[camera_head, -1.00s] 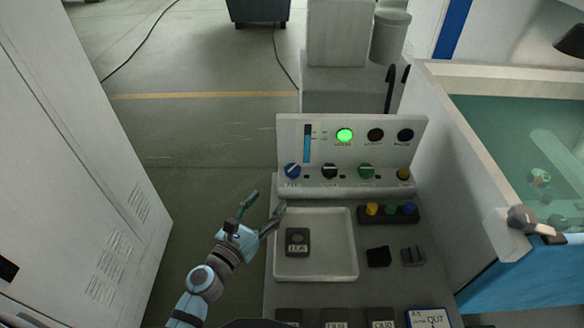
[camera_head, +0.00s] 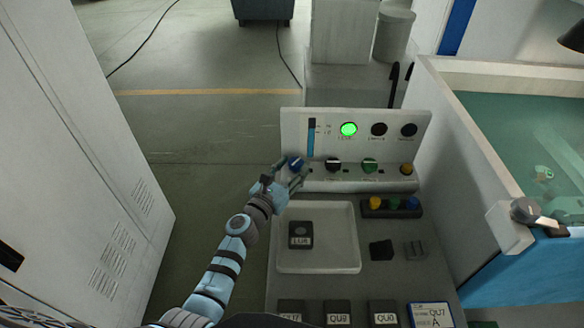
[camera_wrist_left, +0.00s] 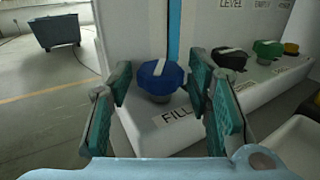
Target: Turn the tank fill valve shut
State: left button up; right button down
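The tank fill valve is a blue knob with a white pointer line, at the left end of the control panel (camera_head: 352,128). In the left wrist view the blue fill knob (camera_wrist_left: 162,79) stands above a label reading FILL. My left gripper (camera_head: 292,172) is at the knob in the head view. In the left wrist view its teal-padded fingers (camera_wrist_left: 160,98) are spread on either side of the knob, with gaps showing, so it is open. My right gripper is not in view.
Black (camera_head: 333,164), green (camera_head: 369,165) and yellow (camera_head: 406,169) knobs sit in a row to the right. A green lamp (camera_head: 349,129) is lit above. A white tray (camera_head: 318,266) lies in front. A water tank (camera_head: 520,130) stands at right.

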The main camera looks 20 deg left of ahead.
pick_arm(q)
jog(key=c, duration=0.7)
jog(key=shift+a+m+h, duration=0.1)
jog(key=shift+m+h, duration=0.3)
jog(key=m+h+b, duration=0.1)
jog(key=g+h, duration=0.1)
jog(key=shift+w+a+f+m+h+b, duration=0.2)
jog(key=shift+m+h+b, duration=0.1)
jog(key=shift+m+b, duration=0.1)
jog(key=m+g+h+b, duration=0.2)
jog(key=g+h+b, duration=0.1)
jog(key=b, duration=0.2)
jog(key=m+g+h+b, duration=0.2)
jog(key=m+g+b, duration=0.1)
jog(key=b, duration=0.3)
jog(key=w+a+m+g+h+b, duration=0.1)
jog(key=m+g+h+b, duration=0.1)
jog(key=b, duration=0.3)
jog(key=shift+f+m+g+h, duration=0.1)
jog(key=shift+m+g+h, duration=0.25)
jog(key=shift+h, duration=0.45)
jog(key=shift+g+b, duration=0.35)
jog(key=shift+b, duration=0.35)
jog(key=shift+r+m, duration=0.2)
jog(key=shift+m, duration=0.05)
